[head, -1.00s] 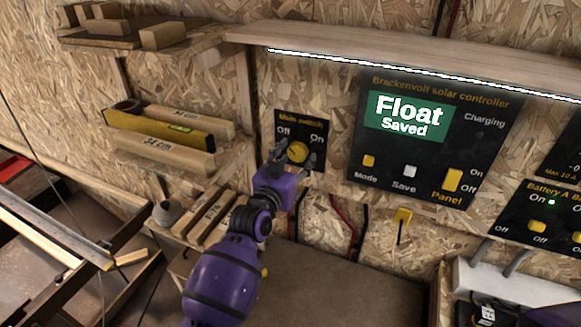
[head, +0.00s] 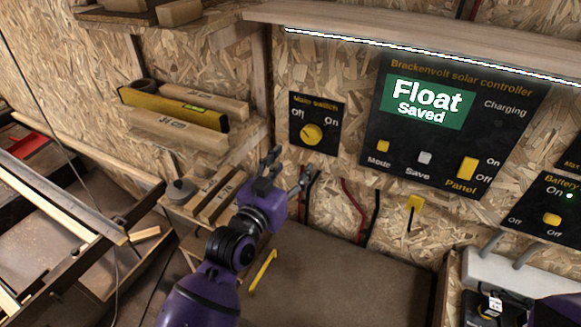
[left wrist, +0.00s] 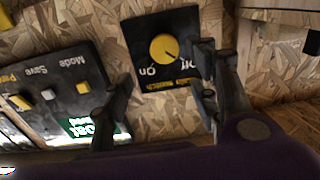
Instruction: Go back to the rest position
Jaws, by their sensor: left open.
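My left gripper (head: 288,170) is open and empty. It hangs just below the main switch panel (head: 327,108), apart from its round yellow knob (head: 312,134). In the left wrist view the gripper's two dark fingers (left wrist: 160,88) stand spread, with the knob (left wrist: 164,48) beyond them. The solar controller (head: 455,130) on the wall reads "Float Saved" on its green screen (head: 428,103). At the lower right edge a dark and purple part of my right arm shows; its fingers are not clear.
A shelf at left holds a yellow spirit level (head: 172,108) and marked wood blocks (head: 178,135). A yellow hook (head: 415,204) and cables are on the wall. A yellow tool-like piece (head: 263,270) lies on the brown bench (head: 340,275), which is mostly clear.

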